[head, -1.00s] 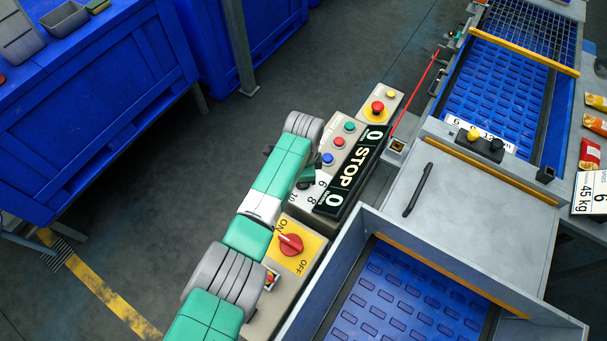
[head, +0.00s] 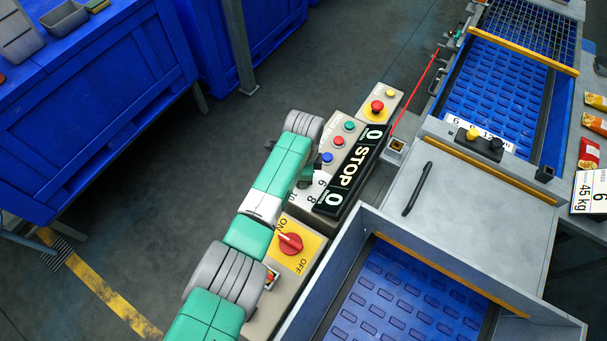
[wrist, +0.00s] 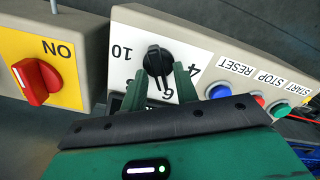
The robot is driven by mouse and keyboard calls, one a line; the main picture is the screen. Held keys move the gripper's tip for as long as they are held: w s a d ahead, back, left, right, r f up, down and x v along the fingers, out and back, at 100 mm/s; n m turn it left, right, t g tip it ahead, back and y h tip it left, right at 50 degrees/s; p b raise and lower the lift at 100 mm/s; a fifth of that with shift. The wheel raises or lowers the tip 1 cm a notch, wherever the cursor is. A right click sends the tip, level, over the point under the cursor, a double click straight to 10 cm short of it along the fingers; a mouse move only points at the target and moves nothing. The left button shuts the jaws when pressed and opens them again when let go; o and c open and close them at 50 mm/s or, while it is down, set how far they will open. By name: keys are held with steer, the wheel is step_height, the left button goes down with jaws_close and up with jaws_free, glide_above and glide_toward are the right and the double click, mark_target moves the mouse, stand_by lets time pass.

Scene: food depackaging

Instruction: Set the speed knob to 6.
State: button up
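The speed knob (wrist: 157,60) is black and sits on a white dial plate (wrist: 128,72) in the wrist view. The marks 10, 4 and 6 show around it. Its ridge runs toward the lower side, close to the 6; the exact setting is hard to read. My gripper (wrist: 160,78) has its two green fingers apart, one on either side of the knob's lower part. I cannot tell whether they touch it. In the head view, my arm hides the knob, while part of the dial plate (head: 318,190) shows with 6, 8 and 10.
A red ON/OFF switch (wrist: 38,80) on a yellow plate sits beside the dial. Blue, red and green buttons (wrist: 252,104) line the other side. A black STOP display (head: 349,172) stands close by. The blue conveyor (head: 400,300) lies to the right.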

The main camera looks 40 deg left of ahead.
step_height(320, 180, up, 8)
steer(key=shift+f+p, duration=0.1)
steer(key=shift+p, duration=0.7)
